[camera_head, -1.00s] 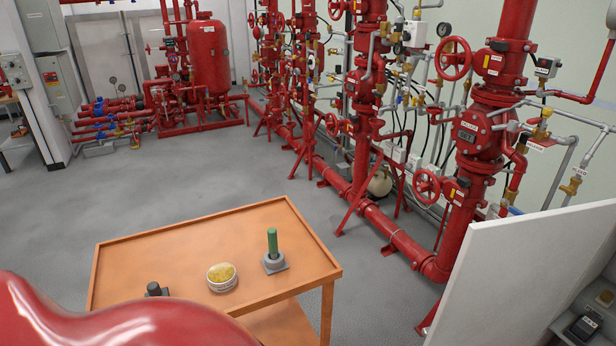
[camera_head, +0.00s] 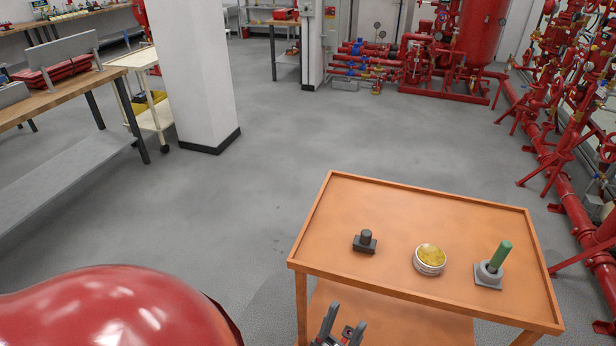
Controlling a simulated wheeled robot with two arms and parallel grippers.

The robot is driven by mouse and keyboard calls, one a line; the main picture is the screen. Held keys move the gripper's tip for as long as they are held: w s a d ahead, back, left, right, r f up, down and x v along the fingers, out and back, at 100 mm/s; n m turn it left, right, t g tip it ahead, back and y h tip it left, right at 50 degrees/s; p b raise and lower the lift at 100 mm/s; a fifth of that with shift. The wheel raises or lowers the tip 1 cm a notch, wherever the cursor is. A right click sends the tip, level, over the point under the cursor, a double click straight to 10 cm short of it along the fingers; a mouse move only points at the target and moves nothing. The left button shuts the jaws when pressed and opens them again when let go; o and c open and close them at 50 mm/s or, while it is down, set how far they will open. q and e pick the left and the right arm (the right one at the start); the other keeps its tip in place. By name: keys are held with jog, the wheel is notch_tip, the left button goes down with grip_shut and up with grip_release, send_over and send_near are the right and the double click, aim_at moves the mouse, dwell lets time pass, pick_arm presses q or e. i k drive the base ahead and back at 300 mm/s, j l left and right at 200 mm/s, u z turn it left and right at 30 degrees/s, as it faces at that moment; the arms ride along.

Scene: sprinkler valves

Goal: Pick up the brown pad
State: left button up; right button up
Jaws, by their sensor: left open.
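A round pale tin with a yellow-brown top (camera_head: 430,258) sits on the orange cart top (camera_head: 400,212), in the middle of its front half. That top is the only pad-like brownish thing I see; I cannot tell whether it is a separate pad. My left gripper (camera_head: 345,318) shows at the bottom edge, open and empty, with its fingers pointing up. It is in front of the cart's near edge, below and left of the tin, apart from it. My right gripper is out of view.
On the cart, a small dark block with a round knob (camera_head: 365,241) stands left of the tin, and a green rod in a grey base (camera_head: 494,265) right of it. Red pipework (camera_head: 563,178) lines the right. A white pillar (camera_head: 199,75) and workbench (camera_head: 70,90) stand left. Open floor lies between.

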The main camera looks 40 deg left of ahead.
aim_at(364, 244)
jog(key=u, duration=0.75)
